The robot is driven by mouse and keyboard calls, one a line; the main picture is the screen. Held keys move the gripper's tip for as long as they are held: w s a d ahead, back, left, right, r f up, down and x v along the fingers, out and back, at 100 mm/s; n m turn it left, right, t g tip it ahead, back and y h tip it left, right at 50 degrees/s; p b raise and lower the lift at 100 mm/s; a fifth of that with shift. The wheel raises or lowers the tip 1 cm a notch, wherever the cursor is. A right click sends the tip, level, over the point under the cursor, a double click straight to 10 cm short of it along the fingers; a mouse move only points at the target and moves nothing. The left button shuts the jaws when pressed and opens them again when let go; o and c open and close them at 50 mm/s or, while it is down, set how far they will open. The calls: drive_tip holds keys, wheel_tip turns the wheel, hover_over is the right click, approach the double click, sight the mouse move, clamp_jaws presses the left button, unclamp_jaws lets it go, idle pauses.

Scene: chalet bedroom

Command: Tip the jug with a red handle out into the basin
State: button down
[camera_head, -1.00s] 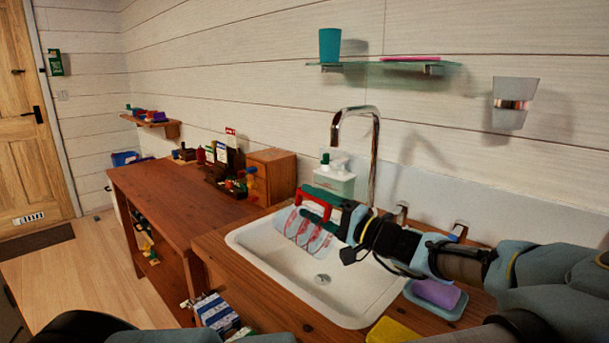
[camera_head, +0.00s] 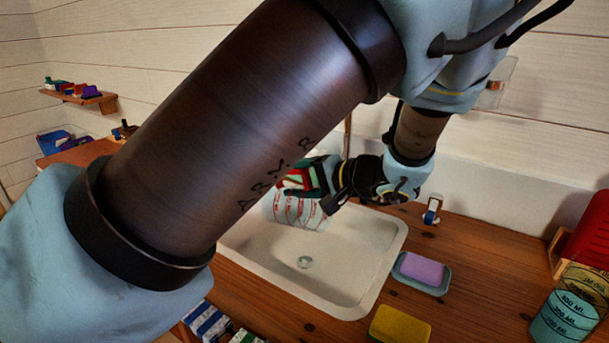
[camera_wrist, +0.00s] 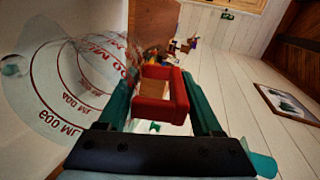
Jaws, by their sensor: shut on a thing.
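The jug (camera_head: 297,211) is clear with red volume marks. It hangs over the white basin (camera_head: 345,279), toward its back left. My gripper (camera_head: 307,178) is shut on the jug's red handle (camera_wrist: 165,95), which sits between the teal fingers in the wrist view. The jug's marked wall (camera_wrist: 75,82) fills the left of that view, rolled on its side. The jug's exact tilt is hard to judge in the head view, and I see no liquid leaving it. The basin's drain (camera_head: 304,262) shows below the jug. My arm covers the left of the basin.
A purple soap on a blue dish (camera_head: 421,271) and a yellow sponge (camera_head: 399,324) lie right of the basin. A measuring jug with teal contents (camera_head: 565,318) stands at the far right, near a red object (camera_head: 588,232). Wooden counter between them is clear.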

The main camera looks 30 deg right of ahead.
drive_tip(key=w+f+g+h+p, duration=0.1)
drive_tip(key=g, duration=0.1)
drive_tip(key=w+a+f+g+h+p, duration=0.1)
drive_tip(key=f+g, duration=0.1)
drive_tip(key=w+a+f+g+h+p, duration=0.1)
drive_tip(key=w+f+g, duration=0.1)
drive_tip(key=shift+a+f+g+h+p, duration=0.25)
drive_tip(key=shift+g+h+p, duration=0.05)
wheel_tip(320, 180, down, 5)
drive_tip(key=g+h+p, duration=0.1)
drive_tip(key=g+p, duration=0.1)
drive_tip(key=p, duration=0.1)
drive_tip(key=g+h+p, duration=0.1)
drive_tip(key=g+p, duration=0.1)
drive_tip(key=p, duration=0.1)
drive_tip(key=shift+s+d+g+h, duration=0.1)
drive_tip(key=shift+g+h, duration=0.2)
drive_tip(key=shift+s+d+f+g+h+p, duration=0.1)
drive_tip(key=shift+f+g+h+p, duration=0.15)
drive_tip(key=shift+f+g+p, duration=0.35)
drive_tip(key=shift+s+d+f+g+h+p, duration=0.1)
drive_tip(key=shift+f+g+h+p, duration=0.2)
drive_tip(key=shift+f, duration=0.35)
